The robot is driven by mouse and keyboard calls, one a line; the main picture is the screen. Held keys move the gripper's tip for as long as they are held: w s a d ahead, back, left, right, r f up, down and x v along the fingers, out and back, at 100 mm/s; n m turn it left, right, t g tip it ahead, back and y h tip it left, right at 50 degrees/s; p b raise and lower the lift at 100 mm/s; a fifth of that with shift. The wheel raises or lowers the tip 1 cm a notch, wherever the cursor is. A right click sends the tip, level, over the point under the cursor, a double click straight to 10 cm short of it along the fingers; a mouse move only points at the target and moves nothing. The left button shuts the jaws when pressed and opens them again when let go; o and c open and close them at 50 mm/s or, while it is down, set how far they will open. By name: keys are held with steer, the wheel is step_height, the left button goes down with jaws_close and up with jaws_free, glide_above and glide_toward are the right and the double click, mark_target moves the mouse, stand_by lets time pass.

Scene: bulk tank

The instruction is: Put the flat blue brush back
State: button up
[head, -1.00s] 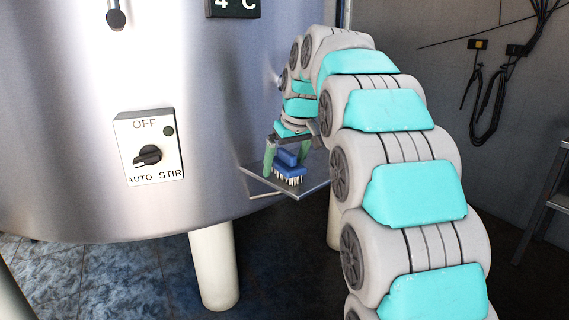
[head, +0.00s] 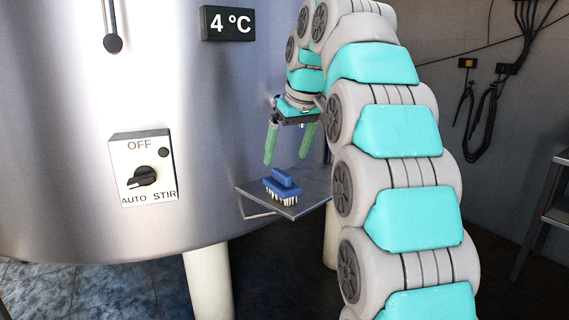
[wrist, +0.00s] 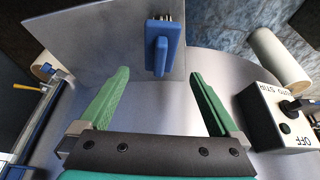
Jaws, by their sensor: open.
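The flat blue brush (head: 283,187) lies bristles down on a small metal shelf (head: 313,190) fixed to the tank's side. Its raised blue handle faces up. In the wrist view the brush (wrist: 158,48) shows beyond the fingertips, near the edge of the shelf (wrist: 100,50). My gripper (head: 288,152) is above the brush, apart from it, with its green fingers spread and nothing between them. The open fingers also show in the wrist view (wrist: 158,75).
The steel tank (head: 60,120) fills the left side. A switch box (head: 143,168) with a black knob and a temperature display (head: 229,23) are on it. A metal rack (head: 548,205) stands at the far right. Cables (head: 490,100) hang on the back wall.

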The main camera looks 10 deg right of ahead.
steer(key=shift+v, duration=1.1)
steer(key=shift+s, duration=0.1)
steer(key=s+f+m+g, duration=0.1)
steer(key=s+f+g, duration=0.2)
steer(key=s+f, duration=1.3)
steer(key=s+f+m+g+h, duration=0.1)
steer(key=s+f+m+g, duration=0.1)
steer(key=s+f, duration=1.4)
steer(key=s+a+g, duration=0.1)
steer(key=s, duration=0.6)
steer(key=shift+s+m, duration=0.3)
steer(key=shift+s, duration=0.05)
